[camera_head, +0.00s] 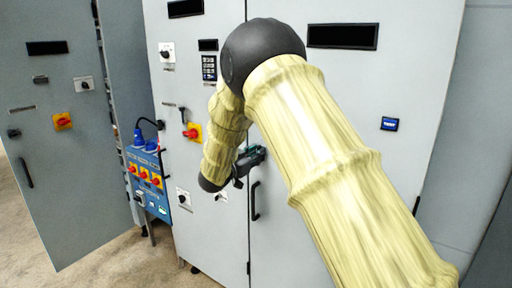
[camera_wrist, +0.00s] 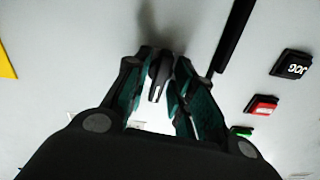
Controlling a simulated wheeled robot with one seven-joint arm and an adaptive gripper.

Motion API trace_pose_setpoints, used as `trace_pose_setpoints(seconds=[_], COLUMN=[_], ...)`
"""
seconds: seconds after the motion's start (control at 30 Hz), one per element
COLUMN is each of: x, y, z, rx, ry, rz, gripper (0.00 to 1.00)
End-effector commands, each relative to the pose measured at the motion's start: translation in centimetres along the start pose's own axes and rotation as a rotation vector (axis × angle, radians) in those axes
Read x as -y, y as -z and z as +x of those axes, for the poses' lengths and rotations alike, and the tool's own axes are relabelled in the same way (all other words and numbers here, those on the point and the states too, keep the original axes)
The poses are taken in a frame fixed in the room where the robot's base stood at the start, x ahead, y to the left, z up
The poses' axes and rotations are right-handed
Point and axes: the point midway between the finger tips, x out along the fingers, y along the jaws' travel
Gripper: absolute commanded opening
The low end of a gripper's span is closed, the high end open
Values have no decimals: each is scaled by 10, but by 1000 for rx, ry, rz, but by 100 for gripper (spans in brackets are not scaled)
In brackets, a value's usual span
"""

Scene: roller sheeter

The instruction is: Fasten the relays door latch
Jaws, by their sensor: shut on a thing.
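A small black latch knob (camera_wrist: 158,80) with a pale mark on its front stands out from the grey cabinet face in the wrist view. My gripper (camera_wrist: 160,70) has its two dark green-padded fingers on either side of the knob, closed on it. In the head view my gripper (camera_head: 248,165) is against the middle of the cabinet front, beside the seam between two doors. The knob is hidden there behind my gripper and arm. No label naming this door is readable.
A black door handle (camera_head: 255,200) is just below my gripper. JOG (camera_wrist: 292,64), red (camera_wrist: 262,107) and green (camera_wrist: 241,131) buttons lie to the right in the wrist view. A red-yellow switch (camera_head: 192,132) is close by. Another grey door (camera_head: 60,180) stands open at left.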

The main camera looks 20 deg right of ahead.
Motion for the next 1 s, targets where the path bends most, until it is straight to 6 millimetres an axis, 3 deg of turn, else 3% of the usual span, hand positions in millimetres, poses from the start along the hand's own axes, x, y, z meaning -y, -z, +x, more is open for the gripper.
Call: trace_pose_setpoints(seconds=[0.3,0.83,0.87,0.9,1.0], x=[1,1,1,1,0], y=[2,0,0,0,0], z=[0,0,0,0,0], rx=[0,0,-1,0,0], ry=[1,1,1,1,1], rz=[-114,-136,-136,-136,-136], gripper=[1,1,28,33,33])
